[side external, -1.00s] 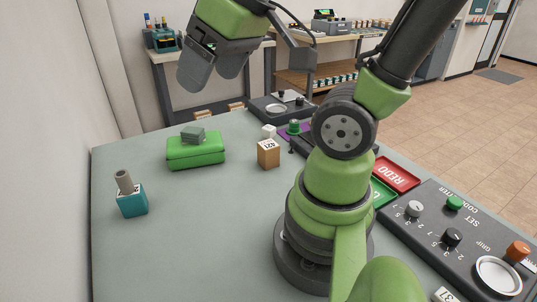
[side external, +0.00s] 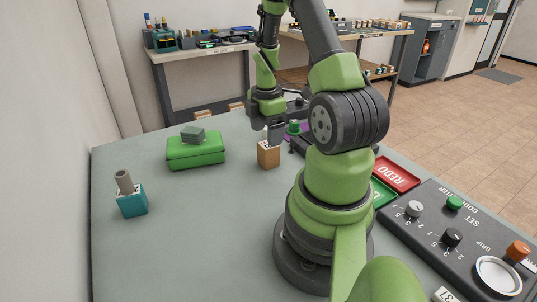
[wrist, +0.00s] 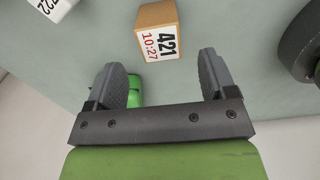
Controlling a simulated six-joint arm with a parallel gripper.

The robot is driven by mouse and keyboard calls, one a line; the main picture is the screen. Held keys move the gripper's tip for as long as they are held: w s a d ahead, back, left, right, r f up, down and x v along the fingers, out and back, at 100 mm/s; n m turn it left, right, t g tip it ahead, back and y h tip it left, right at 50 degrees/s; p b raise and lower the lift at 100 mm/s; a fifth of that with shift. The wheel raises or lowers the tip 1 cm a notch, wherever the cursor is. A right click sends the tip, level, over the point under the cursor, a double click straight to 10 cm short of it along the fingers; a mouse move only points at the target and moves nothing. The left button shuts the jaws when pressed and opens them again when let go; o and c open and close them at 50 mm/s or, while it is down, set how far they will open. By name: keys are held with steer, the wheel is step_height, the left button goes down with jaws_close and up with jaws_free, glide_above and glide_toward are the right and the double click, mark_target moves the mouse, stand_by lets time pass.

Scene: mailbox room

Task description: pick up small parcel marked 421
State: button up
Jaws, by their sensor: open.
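The small parcel marked 421 (side external: 268,155) is a tan-brown box with a white label, standing on the grey-green table. In the wrist view the parcel (wrist: 158,32) shows its 421 and 10:27 label, beyond the fingertips and about between their lines. My gripper (wrist: 163,75) is open, with nothing held between its two grey fingers. In the side view my gripper (side external: 274,131) is above and just behind the parcel, its fingertips close to the parcel's top; whether they touch is unclear.
A green box (side external: 196,153) with a grey block (side external: 192,135) on top stands to the left. A teal box (side external: 132,203) holds a grey cylinder.

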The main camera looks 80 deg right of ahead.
mark_target(268, 151)
steer(key=shift+s+d+f, duration=0.1)
steer(key=shift+f, duration=1.65)
steer(key=shift+s+d+f, duration=0.1)
steer(key=shift+f, duration=1.65)
steer(key=c, duration=1)
steer(key=shift+c, duration=0.2)
steer(key=shift+r, duration=0.1)
